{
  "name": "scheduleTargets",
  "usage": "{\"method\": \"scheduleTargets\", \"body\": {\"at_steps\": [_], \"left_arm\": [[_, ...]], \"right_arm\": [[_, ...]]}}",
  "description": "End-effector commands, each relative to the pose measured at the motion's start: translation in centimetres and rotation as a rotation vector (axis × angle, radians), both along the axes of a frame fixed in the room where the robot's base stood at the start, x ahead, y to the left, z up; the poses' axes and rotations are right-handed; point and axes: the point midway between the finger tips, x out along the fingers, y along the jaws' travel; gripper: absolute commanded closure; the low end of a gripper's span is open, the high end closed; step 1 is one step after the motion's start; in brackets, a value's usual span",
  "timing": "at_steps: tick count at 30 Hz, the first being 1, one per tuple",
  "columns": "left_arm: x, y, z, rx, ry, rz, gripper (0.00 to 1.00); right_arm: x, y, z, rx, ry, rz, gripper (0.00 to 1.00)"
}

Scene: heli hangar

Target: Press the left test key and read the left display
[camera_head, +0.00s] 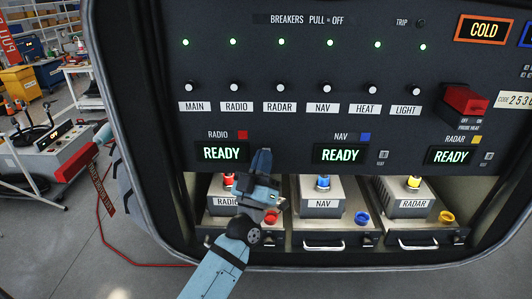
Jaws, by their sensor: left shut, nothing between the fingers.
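The left display (221,153) sits under the RADIO label with a red square and reads READY in green. My left gripper (262,158) is shut and empty, its fingertips just right of this display at the panel's lower edge. The spot right of the display, where the other displays have a small key, is hidden behind the fingers, so the left test key does not show. I cannot tell whether the fingertips touch the panel. The NAV display (340,154) and RADAR display (451,156) also read READY. A small key (383,155) shows beside the NAV display. My right gripper is not in view.
RADIO (222,190), NAV (320,188) and RADAR (403,189) boxes stand in the bay below. A row of breaker knobs (279,87) with lit green lamps is above. A red guarded switch (466,99) juts out at right.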

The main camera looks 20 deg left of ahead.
Motion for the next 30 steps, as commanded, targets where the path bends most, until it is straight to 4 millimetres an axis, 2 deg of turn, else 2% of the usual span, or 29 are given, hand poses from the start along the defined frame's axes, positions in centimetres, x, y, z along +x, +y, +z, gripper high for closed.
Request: {"method": "scheduleTargets", "body": {"at_steps": [13,24,30], "left_arm": [[0.1,0.1,0.0,0.000,0.000,0.000,1.00],[-1.3,-0.4,0.0,0.000,0.001,-0.001,1.00],[-1.4,-0.4,0.0,0.000,0.000,0.000,1.00]], "right_arm": [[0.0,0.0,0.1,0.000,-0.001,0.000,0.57],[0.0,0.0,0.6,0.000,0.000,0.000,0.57],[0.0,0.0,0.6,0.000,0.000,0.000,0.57]]}}
